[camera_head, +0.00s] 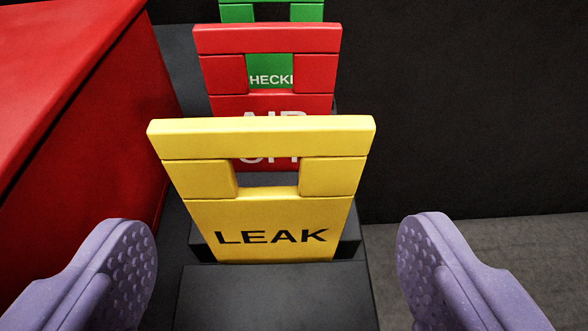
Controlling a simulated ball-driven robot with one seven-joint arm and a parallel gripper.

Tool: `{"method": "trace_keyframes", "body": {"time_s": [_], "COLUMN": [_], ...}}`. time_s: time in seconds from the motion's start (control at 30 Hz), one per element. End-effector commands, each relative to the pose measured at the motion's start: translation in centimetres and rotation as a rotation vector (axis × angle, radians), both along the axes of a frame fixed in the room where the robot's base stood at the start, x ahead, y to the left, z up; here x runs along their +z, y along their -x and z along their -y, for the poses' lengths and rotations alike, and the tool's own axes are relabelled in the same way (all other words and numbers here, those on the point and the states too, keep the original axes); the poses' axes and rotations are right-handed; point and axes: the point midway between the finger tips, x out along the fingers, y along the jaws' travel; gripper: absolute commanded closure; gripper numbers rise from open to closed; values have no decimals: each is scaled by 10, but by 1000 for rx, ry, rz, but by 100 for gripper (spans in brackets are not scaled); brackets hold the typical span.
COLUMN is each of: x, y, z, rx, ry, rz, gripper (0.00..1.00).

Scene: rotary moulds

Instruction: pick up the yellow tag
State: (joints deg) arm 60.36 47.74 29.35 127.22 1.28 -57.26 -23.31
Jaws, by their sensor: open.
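The yellow tag (268,213) stands upright in a dark holder (348,247), facing me. It has black letters reading LEAK and a rectangular opening in its upper part. My gripper (277,265) is open, with a purple padded finger low on each side of the picture. The tag stands between the two fingers in the picture, a little beyond them, and neither finger touches it. The tag's lower edge is hidden in the holder.
A red tag (268,40) stands close behind the yellow one, and a green tag (237,12) behind that. A large red body (75,130) rises at the left. A dark wall (470,110) stands at the right, above grey floor (540,245).

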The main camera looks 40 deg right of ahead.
Motion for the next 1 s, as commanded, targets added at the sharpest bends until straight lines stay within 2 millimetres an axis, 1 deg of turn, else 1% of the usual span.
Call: {"method": "trace_keyframes", "body": {"time_s": [0.03, 0.13, 0.33, 0.37, 0.4, 0.57, 0.6, 0.63, 0.87, 1.0], "x": [-5, -6, -5, -5, -5, -5, -5, -5, -4, 3], "y": [-6, -13, -14, -14, -14, -14, -14, -14, -14, -14], "z": [3, 6, 7, 7, 7, 7, 7, 7, 7, 7], "rx": [2, 2, 2, 2, 2, 2, 2, 2, 2, 3], "ry": [0, 0, 0, 0, -1, 0, 0, 0, 1, 1], "rz": [1, 1, 0, 0, 0, 0, 0, 0, 1, 0], "gripper": [15, 15, 15, 17, 26, 63, 72, 74, 75, 75]}}
